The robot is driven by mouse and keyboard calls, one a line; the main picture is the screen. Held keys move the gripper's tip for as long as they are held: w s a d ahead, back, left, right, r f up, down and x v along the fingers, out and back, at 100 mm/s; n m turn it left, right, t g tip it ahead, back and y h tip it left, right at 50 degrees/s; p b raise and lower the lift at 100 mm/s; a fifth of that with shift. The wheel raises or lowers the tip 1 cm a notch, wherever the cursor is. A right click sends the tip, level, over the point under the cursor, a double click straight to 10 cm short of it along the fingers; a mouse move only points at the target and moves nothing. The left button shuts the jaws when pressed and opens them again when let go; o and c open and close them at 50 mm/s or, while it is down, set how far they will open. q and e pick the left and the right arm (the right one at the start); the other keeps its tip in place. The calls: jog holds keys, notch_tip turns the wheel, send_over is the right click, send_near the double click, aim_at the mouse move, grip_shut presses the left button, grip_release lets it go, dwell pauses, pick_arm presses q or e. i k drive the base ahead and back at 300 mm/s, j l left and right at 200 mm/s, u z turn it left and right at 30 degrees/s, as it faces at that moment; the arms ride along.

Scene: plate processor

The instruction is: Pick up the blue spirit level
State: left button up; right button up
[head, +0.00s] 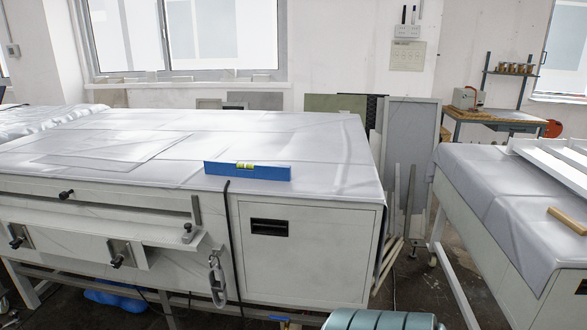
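The blue spirit level (270,173) lies near the front edge of the large white-topped plate processor (310,148), left of the picture's middle. Its long face is towards me, and a yellow-green vial shows at its top. Nothing touches or covers it from above. Neither of my grippers shows in the head view.
A second covered table (490,200) stands at the right, with white channels and a wooden piece (566,220) on it. A floor gap with leaning strips separates the two. Knobs (117,262) and clamps project from the processor's front. A green-grey cylinder (380,320) is at the bottom.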

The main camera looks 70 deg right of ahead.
aim_at(260, 171)
jog(key=z, duration=1.85)
jog(key=i+j+z, duration=0.1)
jog(key=z, duration=0.25)
jog(key=i+j+z, duration=0.2)
jog(key=z, duration=0.2)
jog(key=i+j+z, duration=0.2)
jog(key=z, duration=0.15)
